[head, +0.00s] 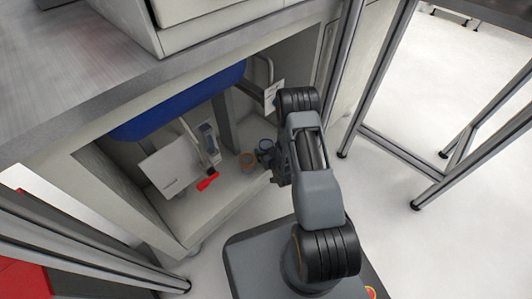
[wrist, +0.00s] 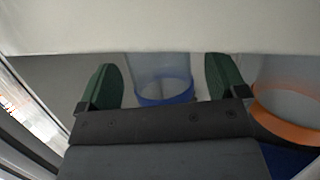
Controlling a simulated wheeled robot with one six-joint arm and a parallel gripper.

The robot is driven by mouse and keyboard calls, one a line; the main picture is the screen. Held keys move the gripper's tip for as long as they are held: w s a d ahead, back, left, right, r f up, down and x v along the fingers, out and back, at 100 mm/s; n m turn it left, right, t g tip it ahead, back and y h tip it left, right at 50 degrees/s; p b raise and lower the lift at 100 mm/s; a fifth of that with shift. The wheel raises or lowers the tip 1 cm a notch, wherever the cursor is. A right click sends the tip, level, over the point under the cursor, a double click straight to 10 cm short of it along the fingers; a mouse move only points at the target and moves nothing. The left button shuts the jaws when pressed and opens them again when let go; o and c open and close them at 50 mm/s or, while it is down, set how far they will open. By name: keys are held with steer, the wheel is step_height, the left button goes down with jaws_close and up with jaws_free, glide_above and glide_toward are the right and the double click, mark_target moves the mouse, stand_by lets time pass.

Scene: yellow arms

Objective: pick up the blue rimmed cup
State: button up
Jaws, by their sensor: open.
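The blue rimmed cup (wrist: 163,80) is translucent grey with a blue band at its rim. In the wrist view it shows between the two green fingertips of my gripper (wrist: 161,68), with a gap on each side. My gripper is open, and the palm hides part of the view below the rim. In the head view the cup (head: 266,144) stands on the cabinet's lower shelf, just beside my gripper (head: 268,161). I cannot tell how deep it lies between the fingers.
An orange rimmed cup (wrist: 290,118) is close on the right in the wrist view, and left of the blue one in the head view (head: 247,160). A white box (head: 172,168) and a red-handled tool (head: 207,182) are further left. A blue bin (head: 180,103) hangs above.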

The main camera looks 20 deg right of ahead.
steer(key=shift+x, duration=0.85)
steer(key=c, duration=1)
